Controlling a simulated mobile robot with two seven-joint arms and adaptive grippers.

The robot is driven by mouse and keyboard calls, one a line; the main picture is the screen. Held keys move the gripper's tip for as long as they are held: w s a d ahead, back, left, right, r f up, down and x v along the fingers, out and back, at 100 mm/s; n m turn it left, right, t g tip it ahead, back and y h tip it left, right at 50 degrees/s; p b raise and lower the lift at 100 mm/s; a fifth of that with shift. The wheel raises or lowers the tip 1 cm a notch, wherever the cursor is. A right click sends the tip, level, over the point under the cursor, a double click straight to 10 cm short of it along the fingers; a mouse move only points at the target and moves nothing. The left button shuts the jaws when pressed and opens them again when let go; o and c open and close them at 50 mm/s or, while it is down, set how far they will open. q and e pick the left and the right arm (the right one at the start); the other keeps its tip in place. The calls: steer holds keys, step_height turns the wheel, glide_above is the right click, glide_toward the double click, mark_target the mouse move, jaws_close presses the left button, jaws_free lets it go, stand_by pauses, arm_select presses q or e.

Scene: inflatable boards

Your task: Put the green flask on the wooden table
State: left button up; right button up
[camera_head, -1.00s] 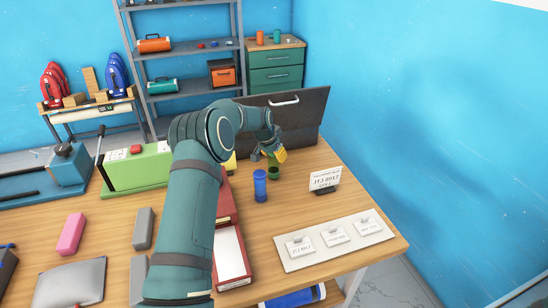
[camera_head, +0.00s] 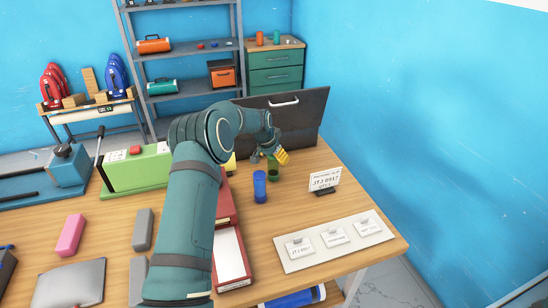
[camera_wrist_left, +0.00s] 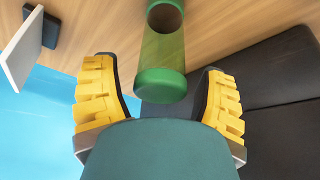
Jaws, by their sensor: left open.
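The green flask (camera_head: 273,172) stands on the wooden table (camera_head: 305,205), just behind and to the right of a blue flask (camera_head: 260,186). My left gripper (camera_head: 269,157) is open at the upper part of the green flask. In the left wrist view, the green flask (camera_wrist_left: 162,58) has one rounded end close to the camera, in the gap between the spread yellow fingers (camera_wrist_left: 158,95). Neither finger appears to touch it there. My right gripper is not in view.
A dark panel with a handle (camera_head: 300,112) stands behind the flasks. A small sign (camera_head: 325,180) stands to their right, and a white board with labels (camera_head: 335,241) lies in front. A red box (camera_head: 231,257) is at the left. The table between the blue flask and sign is clear.

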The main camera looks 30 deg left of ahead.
arm_select(q)
steer(key=v, duration=1.1)
steer(key=shift+s+r+p, duration=0.25)
steer(key=shift+r+p, duration=0.05)
steer(key=shift+p, duration=0.1)
steer(key=shift+r, duration=0.1)
